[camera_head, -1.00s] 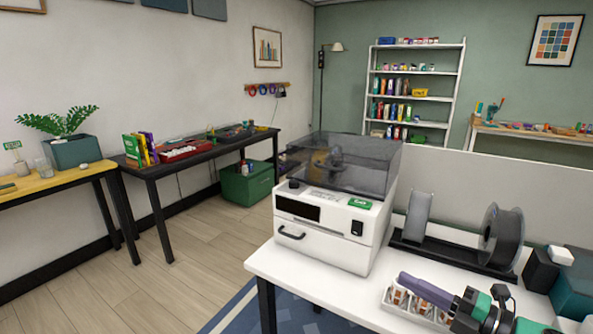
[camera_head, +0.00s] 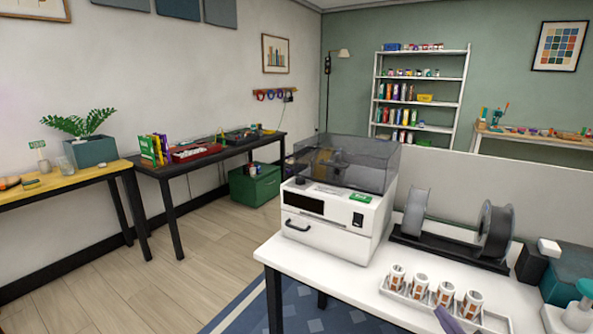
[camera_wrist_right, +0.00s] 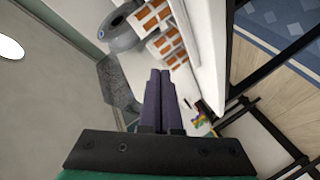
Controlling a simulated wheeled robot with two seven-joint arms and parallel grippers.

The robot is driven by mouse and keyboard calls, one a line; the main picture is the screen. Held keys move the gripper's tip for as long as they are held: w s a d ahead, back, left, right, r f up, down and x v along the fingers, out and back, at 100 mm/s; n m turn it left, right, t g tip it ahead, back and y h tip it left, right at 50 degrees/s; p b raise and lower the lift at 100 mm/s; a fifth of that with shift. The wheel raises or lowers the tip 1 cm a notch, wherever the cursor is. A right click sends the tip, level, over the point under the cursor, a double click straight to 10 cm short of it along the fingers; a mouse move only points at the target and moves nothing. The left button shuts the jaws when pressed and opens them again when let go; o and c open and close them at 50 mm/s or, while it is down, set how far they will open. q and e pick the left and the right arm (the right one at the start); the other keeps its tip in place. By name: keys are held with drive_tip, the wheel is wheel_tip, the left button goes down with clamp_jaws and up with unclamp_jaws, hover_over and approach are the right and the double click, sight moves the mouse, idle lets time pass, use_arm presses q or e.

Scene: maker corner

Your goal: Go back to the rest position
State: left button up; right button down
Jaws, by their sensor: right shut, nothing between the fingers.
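My right gripper (camera_head: 447,319) shows only as purple fingertips at the bottom edge of the head view, in front of the white tray. In the right wrist view its two purple fingers (camera_wrist_right: 158,98) lie side by side, shut with nothing between them. My left gripper is not in view.
The white table holds a tray (camera_head: 403,296) of several white cylinders with orange-brown labels (camera_head: 420,285). A white machine with a dark clear lid (camera_head: 335,226) stands to the left, and a spool stand (camera_head: 450,250) behind. A teal box (camera_head: 570,272) is at the right. Floor (camera_head: 120,290) is free at the left.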

drive_tip(key=s+a+f+m+g+y, duration=0.1)
drive_tip(key=s+a+f+m+g, duration=0.3)
drive_tip(key=s+f+g, duration=0.4)
drive_tip(key=s+a+f+m+g, duration=0.3)
drive_tip(key=s+a+f+g, duration=0.15)
drive_tip(key=s+f, duration=0.4)
drive_tip(key=s+f+p, duration=0.3)
drive_tip(key=f+p, duration=0.1)
drive_tip(key=f, duration=1.2)
drive_tip(key=s+d+f+g+p, duration=0.2)
drive_tip(key=s+d+f+p, duration=0.1)
drive_tip(key=s+f, duration=0.9)
drive_tip(key=s, duration=0.5)
drive_tip(key=shift+s+f, duration=0.2)
drive_tip(key=shift+s, duration=0.15)
